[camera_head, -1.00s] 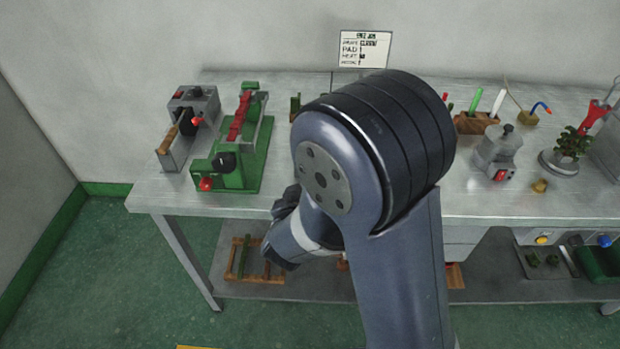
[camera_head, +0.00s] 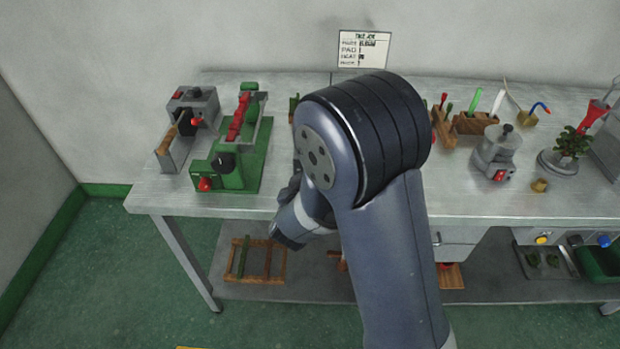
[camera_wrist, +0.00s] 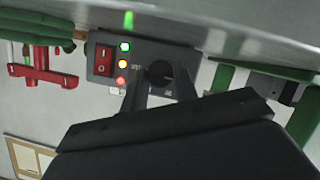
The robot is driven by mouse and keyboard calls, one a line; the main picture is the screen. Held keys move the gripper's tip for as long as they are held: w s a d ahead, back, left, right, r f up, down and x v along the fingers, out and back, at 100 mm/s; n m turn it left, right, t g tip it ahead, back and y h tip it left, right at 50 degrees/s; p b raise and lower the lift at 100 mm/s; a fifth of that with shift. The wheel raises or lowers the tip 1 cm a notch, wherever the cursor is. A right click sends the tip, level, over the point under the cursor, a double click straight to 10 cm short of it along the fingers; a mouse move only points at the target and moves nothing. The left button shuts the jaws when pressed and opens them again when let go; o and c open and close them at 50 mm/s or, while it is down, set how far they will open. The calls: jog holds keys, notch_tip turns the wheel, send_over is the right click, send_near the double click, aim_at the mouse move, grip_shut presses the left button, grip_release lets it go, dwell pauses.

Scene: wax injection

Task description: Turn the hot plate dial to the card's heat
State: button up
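The wrist view shows a grey control panel (camera_wrist: 105,68) with a red rocker switch, a column of green, yellow and red lights, and a round dark dial (camera_wrist: 160,73). My gripper (camera_wrist: 161,82) has its two dark fingers apart, one on each side of the dial; I cannot tell whether they touch it. The dial's pointer and scale are too small to read. In the head view this panel and my fingertips are hidden by my arm. The white job card (camera_head: 364,50) is on the back wall; its heat line is too blurred to read.
A green machine with a red bar (camera_head: 238,150) and a grey device (camera_head: 190,120) stand at the bench's left. Wooden frames lie on the lower shelf (camera_head: 300,289).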

jog(key=c, duration=0.4)
jog(key=shift+f+b, duration=0.1)
jog(key=shift+b, duration=0.3)
jog(key=m+y+b, duration=0.1)
jog(key=m+b, duration=0.1)
jog(key=b, duration=0.1)
jog(key=shift+d+f+y, duration=0.1)
jog(key=shift+f+y, duration=0.05)
jog(key=shift+y, duration=0.15)
jog(key=m+y+b, duration=0.1)
jog(key=m+b, duration=0.1)
jog(key=b, duration=0.2)
jog(key=shift+d+f, duration=0.1)
jog(key=m+y+b, duration=0.1)
jog(key=m+b, duration=0.1)
jog(key=b, duration=0.3)
jog(key=shift+y, duration=0.3)
jog(key=m+b, duration=0.1)
jog(key=b, duration=0.1)
jog(key=shift+b, duration=0.35)
jog(key=shift+r+y, duration=0.3)
jog(key=shift+y, duration=0.1)
